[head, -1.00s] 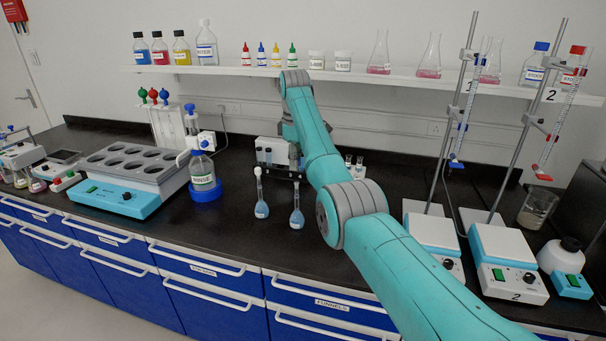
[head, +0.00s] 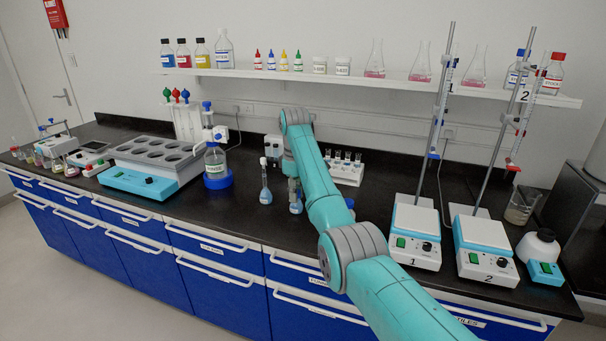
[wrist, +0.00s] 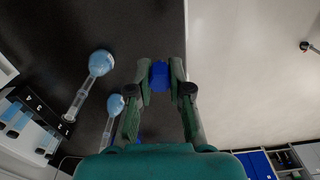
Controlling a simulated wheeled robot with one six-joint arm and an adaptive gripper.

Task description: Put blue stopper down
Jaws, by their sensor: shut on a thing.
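The blue stopper (wrist: 159,76) shows in the wrist view between the fingertips of my gripper (wrist: 159,84), which is shut on it. It is held over the dark counter near its edge; its height above the counter cannot be told.
A rinse bottle (head: 215,163) in a blue base stands left of the flasks. A white rack of vials (head: 346,174) stands behind my arm. Hotplate 1 (head: 414,234) and hotplate 2 (head: 484,242) stand right. Bare counter lies in front of the rinse bottle.

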